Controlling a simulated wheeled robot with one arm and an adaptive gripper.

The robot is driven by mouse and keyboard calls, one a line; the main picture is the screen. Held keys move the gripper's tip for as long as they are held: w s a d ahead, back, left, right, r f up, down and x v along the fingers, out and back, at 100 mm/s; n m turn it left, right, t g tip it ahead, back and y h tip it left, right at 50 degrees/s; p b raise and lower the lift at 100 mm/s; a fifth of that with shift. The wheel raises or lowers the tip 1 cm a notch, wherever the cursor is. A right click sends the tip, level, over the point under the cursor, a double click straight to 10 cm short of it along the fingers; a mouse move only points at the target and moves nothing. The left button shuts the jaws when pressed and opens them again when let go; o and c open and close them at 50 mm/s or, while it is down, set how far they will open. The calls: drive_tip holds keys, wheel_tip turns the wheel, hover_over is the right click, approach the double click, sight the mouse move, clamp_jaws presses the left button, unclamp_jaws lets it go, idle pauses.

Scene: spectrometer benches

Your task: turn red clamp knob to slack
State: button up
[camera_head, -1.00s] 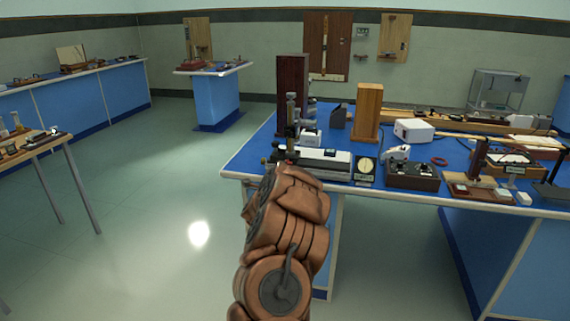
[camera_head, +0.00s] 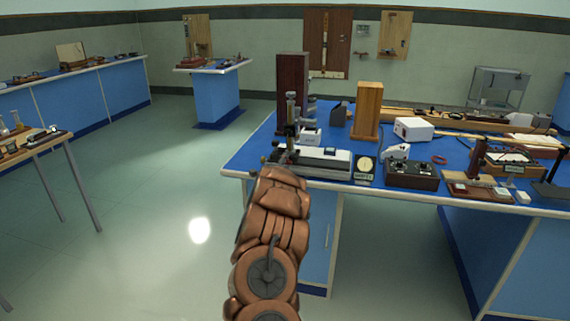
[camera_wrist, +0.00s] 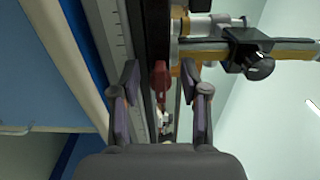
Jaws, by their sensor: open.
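The red clamp knob (camera_wrist: 160,76) shows in the wrist view, beside a dark rail and a pale ruled strip. My gripper (camera_wrist: 161,88) is open, with one finger on each side of the knob in the picture. Whether either finger touches the knob I cannot tell. In the head view my arm reaches to the near left corner of the blue bench, by a metal upright (camera_head: 291,118) and a long white-topped instrument (camera_head: 320,160). The knob cannot be made out there, and my arm hides most of the gripper.
A black knob on a fitting (camera_wrist: 258,66) stands right of my fingers in the wrist view. On the blue bench top (camera_head: 245,158) are a dark wooden block (camera_head: 292,80), a lighter block (camera_head: 367,110) and a dark box (camera_head: 411,176).

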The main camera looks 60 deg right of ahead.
clamp_jaws()
drive_tip(key=shift+n, duration=0.4)
drive_tip(key=n, duration=0.3)
drive_tip(key=n+p, duration=0.1)
drive_tip(key=n, duration=0.4)
drive_tip(key=shift+p, duration=0.3)
drive_tip(key=n+p, duration=0.4)
drive_tip(key=n, duration=0.3)
drive_tip(key=shift+s+p, duration=0.2)
drive_tip(key=shift+p, duration=0.1)
drive_tip(key=shift+f+n+p, duration=0.2)
drive_tip(key=shift+n+p, duration=0.55)
drive_tip(key=shift+n, duration=0.35)
drive_tip(key=shift+f, duration=0.1)
